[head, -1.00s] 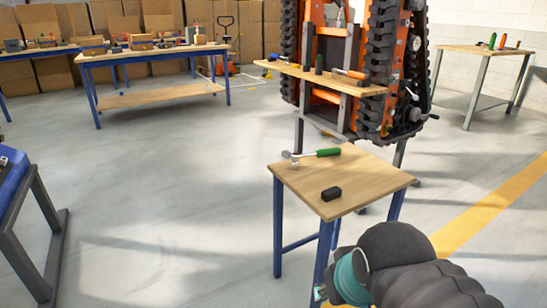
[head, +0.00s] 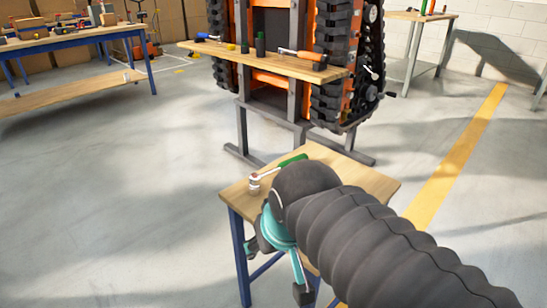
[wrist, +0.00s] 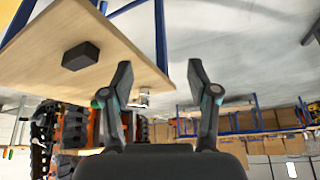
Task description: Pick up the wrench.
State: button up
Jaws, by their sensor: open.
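The wrench, a ratchet type with a silver head (head: 256,184) and a green handle, lies on the small wooden table (head: 375,183) in the head view. My arm hides part of its handle side. In the wrist view a small silver part (wrist: 143,97), seemingly the wrench's head, shows at the table's edge, beyond my fingers. My gripper (head: 281,268) is at the table's near left side in the head view, apart from the wrench. In the wrist view my gripper (wrist: 160,68) has its two fingers wide apart with nothing between them.
A black block (wrist: 81,55) lies on the small table; my arm hides it in the head view. Behind stands an orange tracked carrier with a wooden shelf (head: 265,62) holding tools. A blue-legged workbench (head: 70,43) is at the left. The floor left of the table is clear.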

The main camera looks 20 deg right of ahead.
jog(key=w+d+r+m, duration=0.1)
jog(key=w+r+m, duration=0.15)
jog(key=w, duration=0.25)
notch_tip(320, 180, up, 5)
jog(key=m+g+b, duration=0.1)
jog(key=m+g, duration=0.2)
jog(key=m, duration=0.8)
send_over(280, 166)
jog(key=s, duration=0.3)
jog(key=shift+y, duration=0.4)
jog(key=x, duration=0.4)
jog(key=b+x, duration=0.1)
jog(key=x, duration=0.4)
jog(key=b+x, duration=0.1)
jog(key=x, duration=0.3)
jog(key=shift+w+d+f, duration=0.15)
jog(key=shift+d+f, duration=0.15)
jog(key=shift+d, duration=0.05)
jog(key=shift+r, duration=0.1)
grip_shut()
